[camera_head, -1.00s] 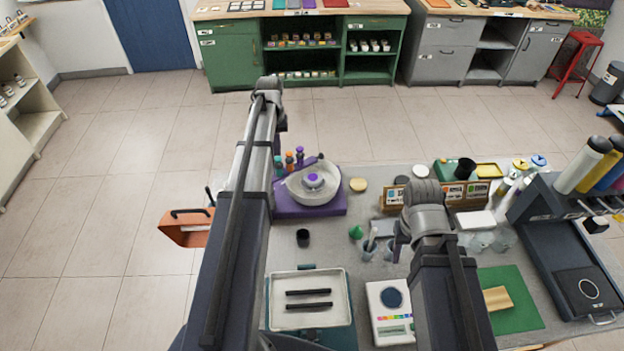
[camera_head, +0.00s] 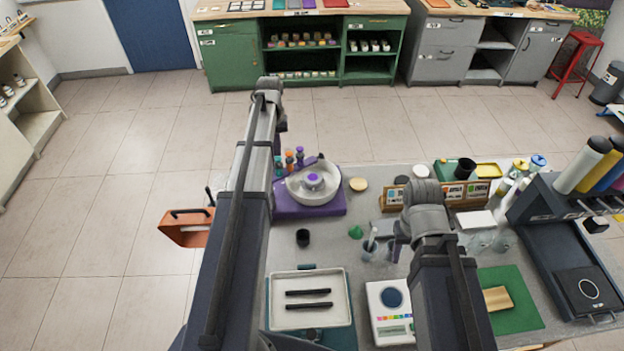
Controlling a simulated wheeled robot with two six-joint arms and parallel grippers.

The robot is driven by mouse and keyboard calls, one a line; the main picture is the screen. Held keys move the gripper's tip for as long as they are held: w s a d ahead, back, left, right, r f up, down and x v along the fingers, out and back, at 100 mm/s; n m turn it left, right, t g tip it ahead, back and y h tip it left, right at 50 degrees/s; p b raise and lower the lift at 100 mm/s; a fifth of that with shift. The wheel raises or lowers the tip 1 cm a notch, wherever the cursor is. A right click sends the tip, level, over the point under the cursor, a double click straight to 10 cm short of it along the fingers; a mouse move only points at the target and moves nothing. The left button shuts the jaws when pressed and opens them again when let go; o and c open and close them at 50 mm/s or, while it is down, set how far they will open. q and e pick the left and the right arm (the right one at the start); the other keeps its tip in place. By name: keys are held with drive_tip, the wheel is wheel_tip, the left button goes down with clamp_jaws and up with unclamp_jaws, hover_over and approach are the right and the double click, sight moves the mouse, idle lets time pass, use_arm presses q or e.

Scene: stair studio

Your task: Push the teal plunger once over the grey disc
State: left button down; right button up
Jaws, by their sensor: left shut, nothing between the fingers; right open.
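The teal plunger (camera_head: 278,164) stands at the back left of a purple-based machine (camera_head: 312,211), beside an orange and a purple one. It is close to my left arm in the picture, and its lower part is hard to make out. The grey disc (camera_head: 329,192) is the round pale grey plate on the machine, with a purple hub (camera_head: 315,180) at its middle. My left arm reaches forward past the machine's left side, and its gripper is hidden behind the arm.
A white tray (camera_head: 340,312) with two black bars lies at the front. A black cup (camera_head: 303,238) and a green cone (camera_head: 356,232) stand in front of the machine. Beakers (camera_head: 369,250) stand near my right arm. An orange carrier (camera_head: 178,234) is at the left.

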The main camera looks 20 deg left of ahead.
sight(278, 158)
use_arm(q)
drive_tip(key=shift+f, duration=0.2)
drive_tip(key=shift+f+b, duration=1.3)
drive_tip(key=shift+b, duration=0.2)
drive_tip(key=shift+r, duration=0.1)
drive_tip(key=shift+r+p, duration=1.4)
drive_tip(key=shift+p, duration=0.1)
wheel_tip(278, 158, up, 6)
drive_tip(key=p, duration=0.6)
